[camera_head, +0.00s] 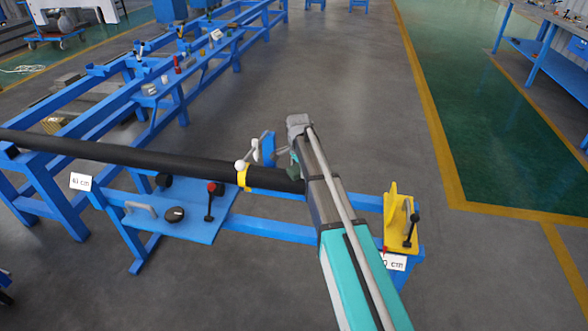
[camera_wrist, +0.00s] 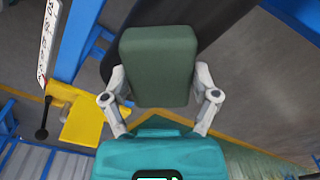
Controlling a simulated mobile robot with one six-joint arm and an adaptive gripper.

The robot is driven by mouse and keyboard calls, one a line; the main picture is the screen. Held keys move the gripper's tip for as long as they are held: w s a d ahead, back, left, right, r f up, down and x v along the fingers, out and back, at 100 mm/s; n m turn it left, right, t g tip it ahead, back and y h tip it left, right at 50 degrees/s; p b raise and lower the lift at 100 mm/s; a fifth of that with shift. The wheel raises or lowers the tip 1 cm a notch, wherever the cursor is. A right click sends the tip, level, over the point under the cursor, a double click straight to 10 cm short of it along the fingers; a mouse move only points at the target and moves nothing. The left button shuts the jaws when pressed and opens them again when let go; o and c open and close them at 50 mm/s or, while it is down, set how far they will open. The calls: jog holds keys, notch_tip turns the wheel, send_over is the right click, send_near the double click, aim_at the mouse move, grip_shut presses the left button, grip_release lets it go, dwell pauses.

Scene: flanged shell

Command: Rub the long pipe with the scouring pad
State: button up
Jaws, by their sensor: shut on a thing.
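The long pipe (camera_head: 150,157) is a dark, near-black tube lying across the blue stand from the left edge. Its right end is partly hidden behind my arm in the head view. It also shows in the wrist view as a dark surface (camera_wrist: 218,38) behind the pad. The scouring pad (camera_wrist: 158,62) is a dark green block. My gripper (camera_wrist: 160,84) is shut on it, with one finger on each side. In the head view my gripper (camera_head: 287,151) is over the pipe's right end, mostly hidden by my arm. I cannot tell whether the pad touches the pipe.
A yellow clamp (camera_head: 244,177) with white knobs sits on the pipe. A yellow bracket (camera_head: 397,215) with a black lever stands right of my arm. A blue plate (camera_head: 185,222) with levers lies below the pipe.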

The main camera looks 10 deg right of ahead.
jog(key=shift+s+d, duration=0.15)
jog(key=shift+d, duration=0.15)
jog(key=shift+s+d+f, duration=0.1)
jog(key=shift+s+d, duration=0.15)
jog(key=shift+d, duration=0.5)
jog(key=shift+s+d+f, duration=0.1)
jog(key=shift+s+d, duration=0.15)
jog(key=shift+d, duration=0.45)
jog(key=shift+d, duration=0.1)
jog(key=shift+s+d+r, duration=0.1)
jog(key=shift+s+d, duration=0.2)
jog(key=shift+d, duration=0.45)
jog(key=shift+s+d+r, duration=0.1)
jog(key=shift+s+d, duration=0.15)
jog(key=shift+d, duration=0.5)
jog(key=shift+f, duration=0.2)
jog(key=shift+a, duration=0.15)
jog(key=shift+w+a+r, duration=0.1)
jog(key=shift+w+a, duration=0.2)
jog(key=shift+a, duration=0.45)
jog(key=shift+w+a, duration=0.25)
jog(key=shift+a, duration=0.5)
jog(key=shift+a, duration=0.1)
